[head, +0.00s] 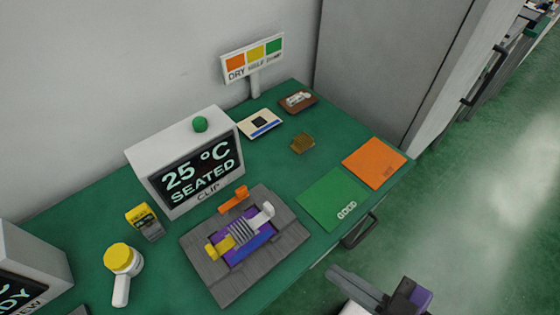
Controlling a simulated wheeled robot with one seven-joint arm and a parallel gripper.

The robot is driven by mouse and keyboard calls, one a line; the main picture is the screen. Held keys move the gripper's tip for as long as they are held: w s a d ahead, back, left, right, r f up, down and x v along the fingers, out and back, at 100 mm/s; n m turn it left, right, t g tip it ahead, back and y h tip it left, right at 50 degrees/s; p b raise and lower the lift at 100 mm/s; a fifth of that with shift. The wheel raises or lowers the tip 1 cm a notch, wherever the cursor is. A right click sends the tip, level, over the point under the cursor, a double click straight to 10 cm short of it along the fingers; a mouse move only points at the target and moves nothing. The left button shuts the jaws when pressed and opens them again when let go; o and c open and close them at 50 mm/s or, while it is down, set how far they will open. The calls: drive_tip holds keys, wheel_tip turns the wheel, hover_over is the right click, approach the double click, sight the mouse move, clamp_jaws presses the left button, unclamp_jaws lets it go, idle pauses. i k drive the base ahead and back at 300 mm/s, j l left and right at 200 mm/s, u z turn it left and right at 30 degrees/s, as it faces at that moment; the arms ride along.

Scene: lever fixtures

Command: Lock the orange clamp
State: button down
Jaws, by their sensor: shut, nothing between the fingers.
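The orange clamp (234,200) is a small orange lever piece at the back edge of a grey fixture plate (283,222) on the green bench. Its handle end is raised at the right; I cannot tell whether it is locked. The plate also carries a purple and blue block (252,246) with a grey ribbed part (241,233), a yellow lever (219,249) at left and a white lever (262,214) at right. My gripper (340,279) is at the bottom edge, right of the fixture and well apart from it, shut and empty. Its lower part is cut off by the frame.
A display box (187,158) reading "25 °C SEATED" stands behind the fixture. A green mat (333,198) and orange mat (374,162) lie right. A bench handle (361,231) juts out in front.

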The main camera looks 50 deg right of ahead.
sight(242, 194)
drive_tip(key=l+z, duration=0.35)
drive_tip(key=i+l+z, duration=0.1)
drive_tip(key=l+z, duration=0.2)
drive_tip(key=l, duration=0.3)
drive_tip(key=j+z, duration=0.1)
drive_tip(key=l, duration=0.1)
drive_tip(key=u, duration=0.05)
